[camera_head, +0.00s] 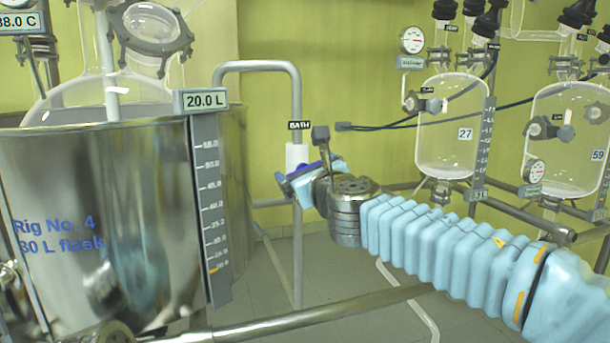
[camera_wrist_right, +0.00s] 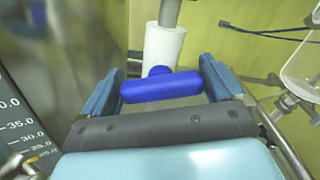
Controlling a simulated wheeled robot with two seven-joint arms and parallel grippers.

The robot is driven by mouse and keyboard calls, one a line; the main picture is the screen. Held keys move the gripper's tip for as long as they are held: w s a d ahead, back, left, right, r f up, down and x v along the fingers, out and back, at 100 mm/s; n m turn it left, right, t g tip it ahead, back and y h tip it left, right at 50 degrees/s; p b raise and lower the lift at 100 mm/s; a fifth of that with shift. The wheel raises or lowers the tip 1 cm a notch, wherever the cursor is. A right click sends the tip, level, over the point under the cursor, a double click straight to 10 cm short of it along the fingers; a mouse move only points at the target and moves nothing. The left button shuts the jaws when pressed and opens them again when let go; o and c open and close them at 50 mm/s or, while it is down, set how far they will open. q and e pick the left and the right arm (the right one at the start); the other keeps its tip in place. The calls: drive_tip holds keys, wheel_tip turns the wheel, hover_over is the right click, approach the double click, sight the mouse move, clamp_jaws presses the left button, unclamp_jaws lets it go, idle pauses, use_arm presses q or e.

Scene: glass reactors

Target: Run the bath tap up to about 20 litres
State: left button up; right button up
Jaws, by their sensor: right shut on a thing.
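The bath tap is a blue bar handle (camera_wrist_right: 160,87) on a white valve body (camera_head: 297,157), below a "BATH" label (camera_head: 299,125) on a steel pipe. My right gripper (camera_head: 308,175) is at the handle. In the right wrist view its two fingers (camera_wrist_right: 160,88) stand on either side of the blue handle. The display on the steel bath (camera_head: 100,210) reads 20.0 L (camera_head: 206,100). Below it is a grey level scale (camera_head: 211,215) with an orange mark near its bottom. My left gripper is not in view.
A bent pipe (camera_head: 255,66) runs from the tap to the bath rim. A large glass flask (camera_head: 75,95) sits in the bath. A horizontal metal rail (camera_head: 320,312) crosses low in front. Glass vessels (camera_head: 447,135) marked 27 and 59 (camera_head: 570,150) hang at the right.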

drive_tip(key=shift+m+b, duration=0.65)
drive_tip(key=shift+m, duration=1.25)
drive_tip(key=o, duration=0.7)
drive_tip(key=shift+d, duration=0.1)
drive_tip(key=b+v, duration=0.1)
drive_tip(key=v, duration=1.2)
drive_tip(key=shift+s+d, duration=0.1)
drive_tip(key=shift+s, duration=0.25)
